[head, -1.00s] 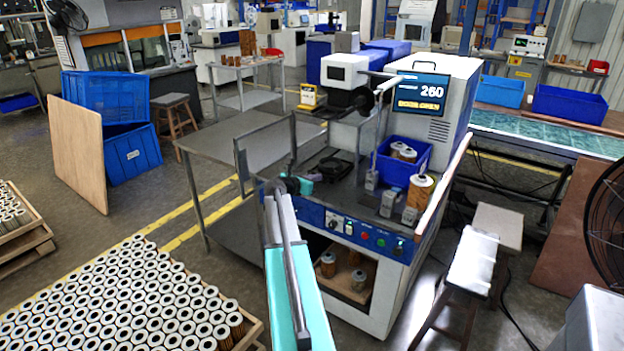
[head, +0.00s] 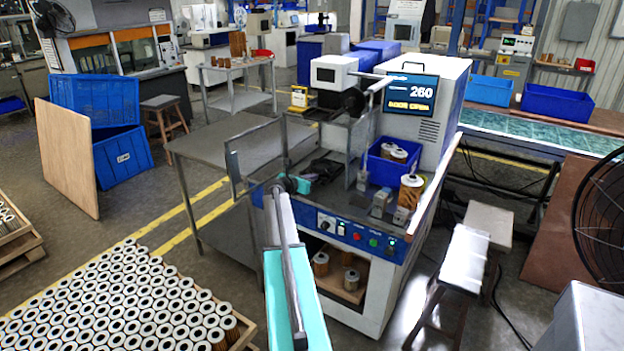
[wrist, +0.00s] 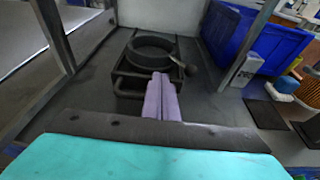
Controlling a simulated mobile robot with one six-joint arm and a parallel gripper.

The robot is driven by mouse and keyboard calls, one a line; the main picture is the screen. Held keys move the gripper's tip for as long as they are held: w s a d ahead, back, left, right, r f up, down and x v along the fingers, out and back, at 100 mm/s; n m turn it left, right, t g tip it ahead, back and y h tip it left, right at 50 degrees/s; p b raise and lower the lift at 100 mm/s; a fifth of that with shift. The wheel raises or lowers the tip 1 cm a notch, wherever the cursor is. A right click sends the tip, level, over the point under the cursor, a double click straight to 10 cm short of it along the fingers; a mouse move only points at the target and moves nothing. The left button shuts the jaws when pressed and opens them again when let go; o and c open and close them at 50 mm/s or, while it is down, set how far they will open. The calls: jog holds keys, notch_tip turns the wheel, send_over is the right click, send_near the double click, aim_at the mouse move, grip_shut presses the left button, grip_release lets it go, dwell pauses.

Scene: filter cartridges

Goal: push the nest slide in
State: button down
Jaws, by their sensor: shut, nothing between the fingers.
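The nest slide (wrist: 129,79) is a dark frame on the machine's grey deck, with a round black ring nest (wrist: 135,57) on top. In the head view the nest (head: 324,167) is a small dark shape, partly hidden behind my arm. My gripper (wrist: 160,76) is shut and empty, its two purple fingers side by side. The fingertips are at the near side of the slide, just below the ring's front edge. I cannot tell whether they touch it. In the head view my gripper (head: 301,184) is low over the deck's front left part.
The machine screen (head: 410,92) reads 260 and DOOR OPEN. A blue bin (head: 377,168) with cartridges stands right of the nest, a grey block (wrist: 246,68) beside it. An open door frame (head: 232,168) stands at left. A cartridge (head: 411,190) stands at the deck's right.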

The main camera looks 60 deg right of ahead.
aim_at(321, 169)
jog(key=d+p, duration=0.1)
jog(key=d, duration=0.7)
jog(key=shift+d, duration=0.3)
jog(key=shift+s+d, duration=0.1)
jog(key=shift+d, duration=0.05)
jog(key=shift+r, duration=0.1)
jog(key=shift+p+v, duration=1.05)
jog(key=shift+v, duration=4)
